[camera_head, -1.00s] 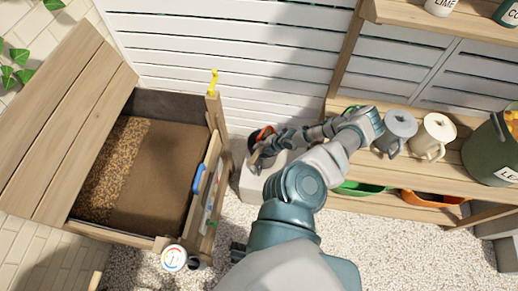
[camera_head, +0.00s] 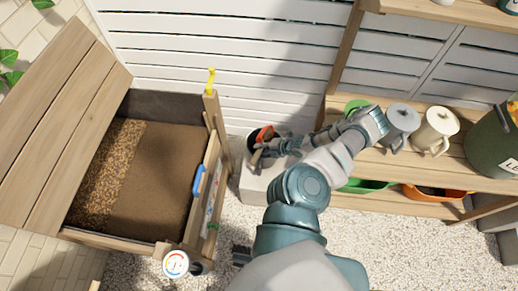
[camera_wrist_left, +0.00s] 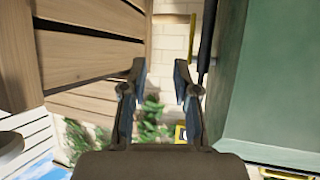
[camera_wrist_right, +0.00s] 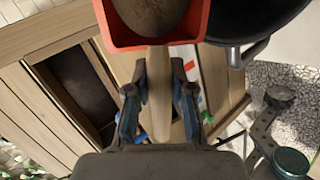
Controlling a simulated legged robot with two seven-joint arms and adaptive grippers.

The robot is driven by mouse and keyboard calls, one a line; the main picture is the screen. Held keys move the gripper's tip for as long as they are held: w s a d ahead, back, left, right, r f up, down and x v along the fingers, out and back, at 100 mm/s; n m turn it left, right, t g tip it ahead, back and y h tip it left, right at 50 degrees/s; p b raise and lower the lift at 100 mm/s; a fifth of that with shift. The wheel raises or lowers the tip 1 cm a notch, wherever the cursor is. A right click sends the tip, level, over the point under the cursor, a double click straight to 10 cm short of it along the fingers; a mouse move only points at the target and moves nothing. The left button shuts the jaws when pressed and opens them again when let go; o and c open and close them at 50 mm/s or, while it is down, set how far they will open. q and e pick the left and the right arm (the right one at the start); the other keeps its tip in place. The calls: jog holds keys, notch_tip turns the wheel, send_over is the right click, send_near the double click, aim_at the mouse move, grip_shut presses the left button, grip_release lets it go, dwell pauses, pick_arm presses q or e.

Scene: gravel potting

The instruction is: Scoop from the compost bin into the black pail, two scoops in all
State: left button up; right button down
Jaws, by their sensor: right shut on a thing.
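The compost bin (camera_head: 110,239) stands open at the left in the head view, with brown compost (camera_head: 155,180) inside. My right gripper (camera_wrist_right: 160,85) is shut on the wooden handle of a red scoop (camera_wrist_right: 200,25), and brown material shows in the scoop. The black pail (camera_wrist_right: 285,25) is beside the scoop at the top right of the right wrist view; its contents cannot be made out. In the head view my right gripper (camera_head: 266,150) is at the grey block and partly covers the scoop and pail. My left gripper (camera_wrist_left: 160,75) is open and empty in its own view.
A wooden shelf (camera_head: 450,172) at the right holds a grey can (camera_head: 401,122), a cream can (camera_head: 434,132) and a large green bin (camera_head: 488,140). A round dial (camera_head: 175,263) is at the bin's front corner. A white slatted wall (camera_head: 230,50) closes the back.

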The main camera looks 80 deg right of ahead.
jog(key=shift+f+t+b, duration=0.15)
jog(key=shift+t+b, duration=0.3)
jog(key=shift+t, duration=0.05)
jog(key=shift+s+f+t+h+b, duration=0.15)
jog(key=shift+t+h+b, duration=0.25)
jog(key=shift+t+b, duration=0.2)
jog(key=shift+f+t+h+b, duration=0.15)
jog(key=shift+t+h+b, duration=0.15)
jog(key=shift+t+b, duration=0.3)
pick_arm(q)
notch_tip(320, 180, up, 10)
jog(key=w+d+t+h, duration=0.2)
jog(key=t, duration=0.6)
jog(key=shift+w+f+b, duration=0.15)
jog(key=shift+w+b, duration=0.15)
jog(key=shift+w, duration=0.05)
pick_arm(e)
jog(key=shift+a+m+t, duration=0.1)
jog(key=shift+m+t, duration=0.2)
pick_arm(q)
jog(key=shift+d, duration=0.1)
